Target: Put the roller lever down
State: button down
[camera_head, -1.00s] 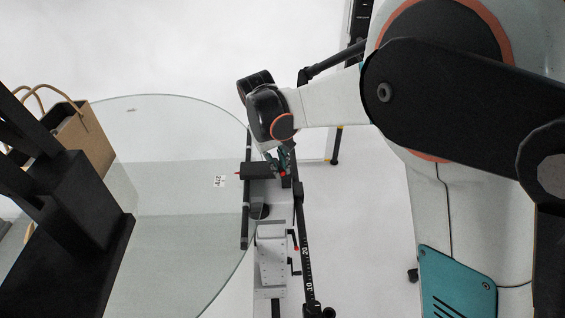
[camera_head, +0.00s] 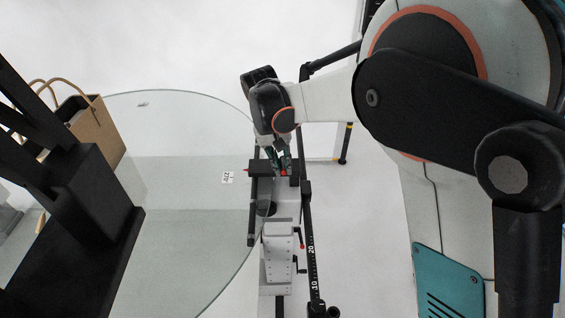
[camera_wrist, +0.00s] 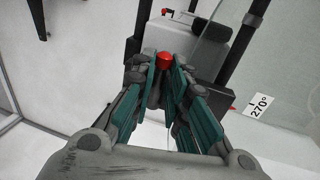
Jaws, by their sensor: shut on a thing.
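The roller lever shows as a small red knob (camera_wrist: 164,60) between my fingertips in the wrist view. In the head view the same red tip (camera_head: 284,173) is at the lower end of my fingers, beside the turntable's black clamp block. My gripper (camera_wrist: 165,68) has its teal-lined fingers converging on the lever and is shut on it. In the head view my gripper (camera_head: 278,160) points down over the grey rail. The lever's lower part and its contact with the frame are hidden.
A round glass tabletop (camera_head: 190,130) lies left of the rail, with a "270°" label (camera_head: 228,177) near its edge. A brown paper bag (camera_head: 98,132) stands on its far left. A black scaled bar (camera_head: 312,255) runs right of the grey carriage (camera_head: 278,250). Pale floor is open farther right.

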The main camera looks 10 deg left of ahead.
jog(key=shift+a, duration=0.1)
jog(key=c, duration=1.7)
grip_release()
jog(key=shift+o, duration=0.2)
jog(key=shift+r, duration=0.1)
notch_tip(320, 180, up, 12)
jog(key=a, duration=0.2)
jog(key=shift+s+f, duration=0.2)
jog(key=shift+s, duration=0.1)
jog(key=shift+a, duration=0.1)
